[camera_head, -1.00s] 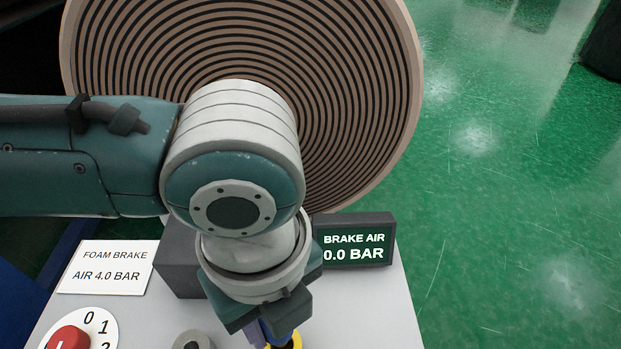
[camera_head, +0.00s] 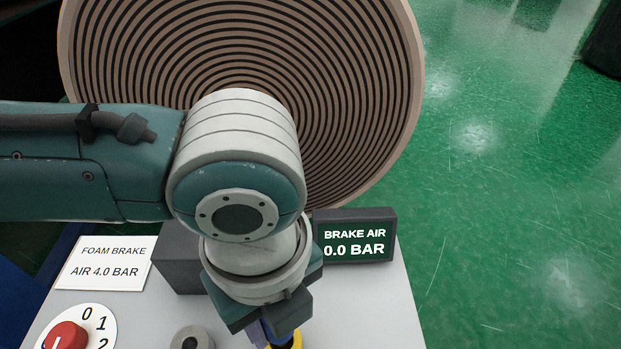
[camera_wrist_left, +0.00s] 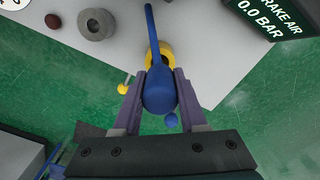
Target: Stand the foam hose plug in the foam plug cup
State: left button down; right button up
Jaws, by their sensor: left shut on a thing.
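My left gripper (camera_wrist_left: 162,76) is shut on a blue plug (camera_wrist_left: 158,92), rounded at the near end with a thin blue stem or hose running up the picture. In the head view only a bit of the blue plug (camera_head: 282,338) shows under my left wrist. A yellow ring-shaped cup (camera_wrist_left: 166,53) on the grey panel lies just behind the plug; the head view shows its edge (camera_head: 294,342). The plug overlaps the cup in the picture; I cannot tell whether it is inside or above it. My right gripper is not in view.
A grey ring-shaped holder (camera_head: 191,339) stands left of the yellow cup. A red knob (camera_head: 66,338), a dark box (camera_head: 180,262), a "FOAM BRAKE" card (camera_head: 106,263) and a "BRAKE AIR 0.0 BAR" display (camera_head: 355,240) surround it. A large striped roll (camera_head: 370,120) stands behind.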

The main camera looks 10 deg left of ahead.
pick_arm(q)
jog(key=shift+f+b, duration=1.25)
jog(key=shift+f, duration=0.6)
jog(key=shift+c, duration=1.9)
grip_release()
notch_tip(320, 180, up, 10)
jog(key=shift+p, duration=0.95)
